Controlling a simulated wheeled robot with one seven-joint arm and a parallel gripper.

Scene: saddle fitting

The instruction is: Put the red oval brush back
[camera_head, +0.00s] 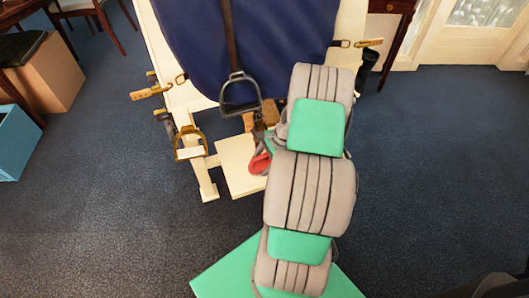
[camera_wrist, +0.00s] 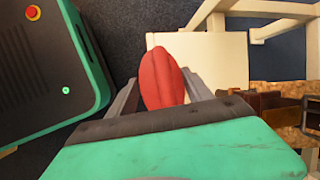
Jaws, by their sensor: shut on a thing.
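The red oval brush (camera_wrist: 161,78) is between the two fingers of my gripper (camera_wrist: 160,95) in the wrist view, and the gripper is shut on it. In the head view the red brush (camera_head: 260,163) shows just left of my arm, over or near a cream shelf board (camera_head: 238,168) low on the wooden stand. The wrist view shows this cream board (camera_wrist: 222,60) behind and beside the brush. I cannot tell whether the brush touches the board. My gripper is mostly hidden behind my arm in the head view.
The cream stand (camera_head: 205,180) carries a blue cloth (camera_head: 270,45) and a hanging dark stirrup (camera_head: 240,92). A brass stirrup (camera_head: 189,145) hangs at its left. Brown items (camera_wrist: 270,104) lie right of the gripper. A cardboard box (camera_head: 45,72) and blue box (camera_head: 18,142) stand left. Carpet is clear at lower left.

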